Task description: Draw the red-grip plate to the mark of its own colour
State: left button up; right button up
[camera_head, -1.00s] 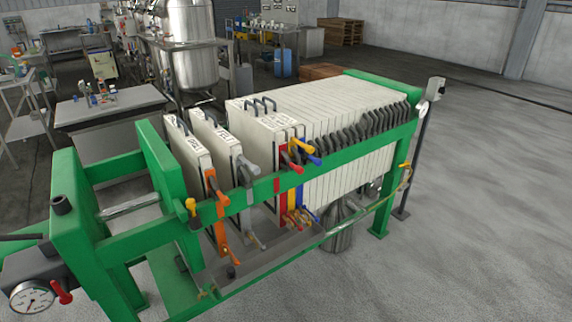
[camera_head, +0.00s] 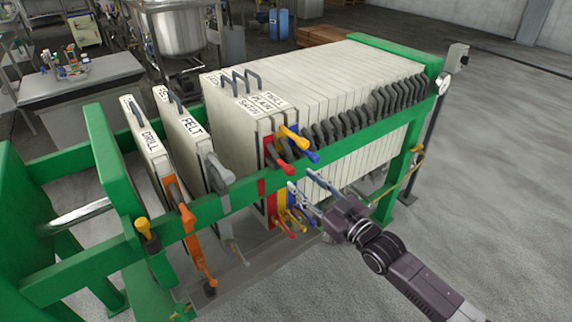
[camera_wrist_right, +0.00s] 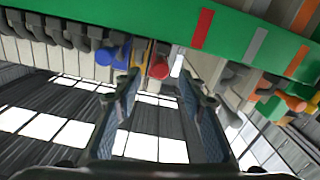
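The red-grip plate is one of the pale plates near the front of the packed stack. Its red grip (camera_head: 282,168) sticks out over the green rail, beside a yellow grip (camera_head: 294,138) and a blue grip (camera_head: 306,156). A red mark (camera_head: 263,187) shows on the rail's outer face. In the right wrist view, the red grip (camera_wrist_right: 159,67) lies ahead between the fingers, and the red mark (camera_wrist_right: 202,29) is to its right. My right gripper (camera_head: 300,180) is open and empty, just outside the rail near the coloured grips, apparently not touching them. My left gripper is out of view.
The FELT plate (camera_head: 191,130) with a grey grip and the DRILL plate (camera_head: 146,150) with an orange grip stand apart to the left. A gap separates FELT from the stack. Grey and orange marks are also on the rail. Floor to the right is clear.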

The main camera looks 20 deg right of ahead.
aim_at(293, 173)
jog(key=shift+w+a+r, duration=0.15)
jog(key=shift+w+a, duration=0.1)
jog(key=shift+w, duration=0.2)
jog(key=shift+w+a+r, duration=0.1)
jog(key=shift+w+a, duration=0.15)
jog(key=shift+w, duration=0.2)
jog(key=x, duration=0.3)
jog(key=shift+w+f, duration=0.2)
jog(key=shift+w, duration=0.2)
jog(key=shift+w+a, duration=0.1)
jog(key=shift+w, duration=0.2)
jog(key=shift+w+a, duration=0.15)
jog(key=shift+w, duration=0.05)
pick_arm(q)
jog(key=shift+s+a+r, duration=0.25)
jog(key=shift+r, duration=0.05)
pick_arm(e)
jog(key=shift+c, duration=0.4)
jog(key=shift+c, duration=1.4)
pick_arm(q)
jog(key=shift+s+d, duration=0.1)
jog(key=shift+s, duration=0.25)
pick_arm(e)
grip_shut()
